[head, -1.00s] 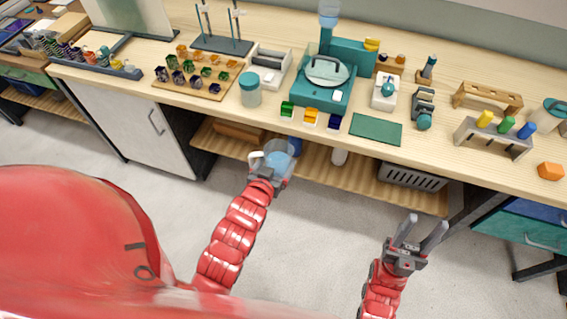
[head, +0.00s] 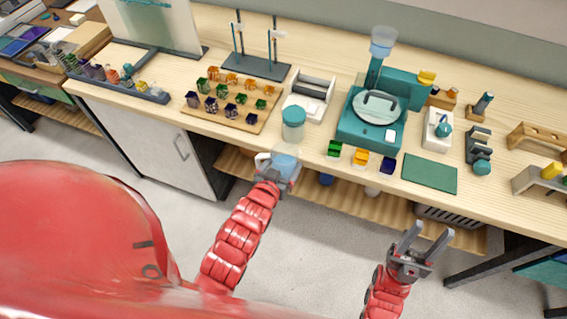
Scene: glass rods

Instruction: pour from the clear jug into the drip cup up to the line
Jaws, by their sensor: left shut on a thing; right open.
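The clear jug (head: 284,158) is in my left gripper (head: 275,172), which is shut on it. The jug shows pale blue liquid and is in front of the bench's front edge, just below the teal-lidded jar. A clear cup with a bluish tint (head: 383,42) sits high on the teal machine (head: 372,125) at the back; I cannot tell whether this is the drip cup, and no line on it can be made out. My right gripper (head: 421,243) is open and empty, over the floor in front of the bench.
The teal-lidded jar (head: 293,124) stands near the bench edge beside a wooden board (head: 224,108) of small coloured cubes. Green, orange and blue blocks line the front edge. A green mat (head: 430,173) lies to the right. A two-rod stand (head: 256,65) is behind.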

